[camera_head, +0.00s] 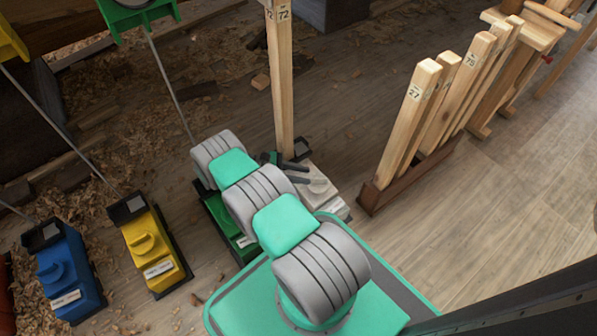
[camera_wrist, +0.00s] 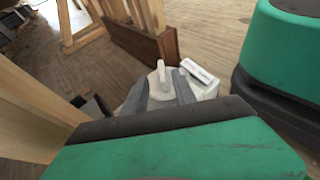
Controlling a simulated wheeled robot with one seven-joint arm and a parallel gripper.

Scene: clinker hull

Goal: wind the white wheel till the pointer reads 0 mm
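The white wheel (camera_wrist: 161,79), with a raised grip bar, sits on a white base unit (camera_head: 318,184) on the floor at the foot of a wooden post (camera_head: 283,85) marked 72. A label (camera_wrist: 203,74) is on the unit's side. My gripper (camera_head: 297,173) is open just above the wheel. In the wrist view its two grey fingers (camera_wrist: 160,90) appear either side of the grip bar, with gaps showing; I cannot tell whether they touch it. My arm hides part of the unit in the head view. No pointer or mm scale can be made out.
Green (camera_head: 226,222), yellow (camera_head: 153,247) and blue (camera_head: 68,273) units stand to the left, with cables running up from some. A brown rack (camera_head: 412,174) of numbered wooden posts stands close on the right. Shavings litter the left floor; the right floor is clear.

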